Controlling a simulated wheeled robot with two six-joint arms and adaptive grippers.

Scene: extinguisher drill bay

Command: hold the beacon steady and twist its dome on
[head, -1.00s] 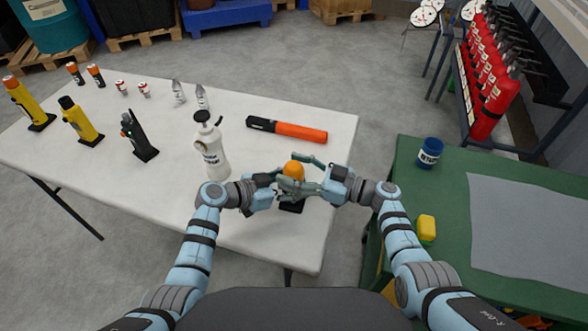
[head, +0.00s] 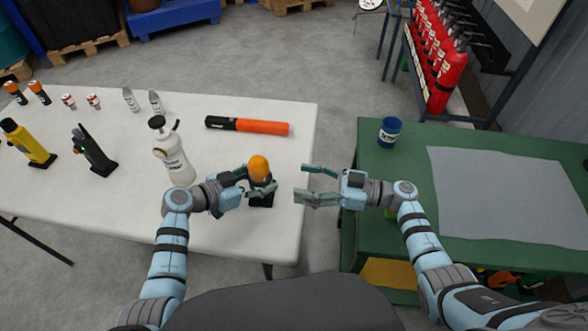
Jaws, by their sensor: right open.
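The beacon stands upright near the right front edge of the white table, with its orange dome (head: 259,168) on top and a dark base (head: 262,201) below. My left gripper (head: 262,186) is closed around the beacon just under the dome, and its fingers hide most of the body there. The dome sits on the body, but I cannot tell how tightly it is seated. My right gripper (head: 308,184) is open and empty, to the right of the beacon, with its fingers pointing at it across a clear gap.
A white spray bottle (head: 174,155) stands left of the beacon, and an orange-and-black flashlight (head: 247,126) lies behind it. To the right, a green bench (head: 400,165) holds a blue can (head: 390,131) and a grey mat (head: 510,195). Red extinguishers (head: 445,75) stand behind it.

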